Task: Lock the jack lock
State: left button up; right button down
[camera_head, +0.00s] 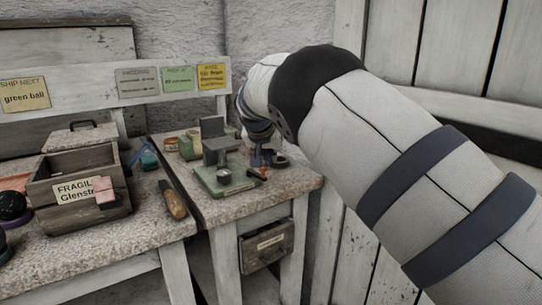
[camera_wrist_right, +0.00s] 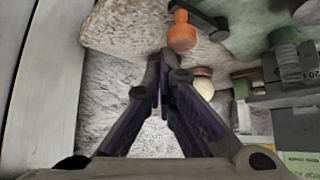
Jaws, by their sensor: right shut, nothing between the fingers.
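The jack (camera_head: 215,155) is a green base plate with a grey block and column, standing on the right-hand table. An orange knob (camera_head: 261,173) sits at its right front corner. In the right wrist view, the orange knob (camera_wrist_right: 182,34) is on the end of a dark lever (camera_wrist_right: 203,16). My right gripper (camera_head: 262,160) points down beside the jack's right side, close to the knob. In the wrist view, its fingertips (camera_wrist_right: 165,72) are together and empty, with the knob just beyond them and apart in the picture. My left gripper is not in view.
A wooden crate (camera_head: 54,170) and a wooden-handled tool (camera_head: 173,200) lie on the left table. Small containers (camera_head: 188,146) stand behind the jack. A drawer (camera_head: 267,246) hangs below the right table (camera_head: 225,208). A plank wall (camera_head: 440,50) stands on the right.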

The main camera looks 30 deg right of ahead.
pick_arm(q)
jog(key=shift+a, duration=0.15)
pick_arm(e)
jog(key=shift+s+a+f, duration=0.15)
jog(key=shift+a+f, duration=0.2)
jog(key=shift+f, duration=0.1)
jog(key=d+r+p, duration=0.1)
jog(key=d+r, duration=0.2)
jog(key=d, duration=0.1)
jog(key=a+r, duration=0.4)
jog(key=a, duration=0.1)
jog(key=shift+a+r, duration=0.2)
jog(key=shift+r, duration=0.1)
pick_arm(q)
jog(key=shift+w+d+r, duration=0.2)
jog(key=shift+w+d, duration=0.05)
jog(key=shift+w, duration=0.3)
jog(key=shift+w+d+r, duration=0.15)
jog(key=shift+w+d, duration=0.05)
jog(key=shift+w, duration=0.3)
pick_arm(e)
jog(key=shift+a+r, duration=0.45)
jog(key=shift+r, duration=0.25)
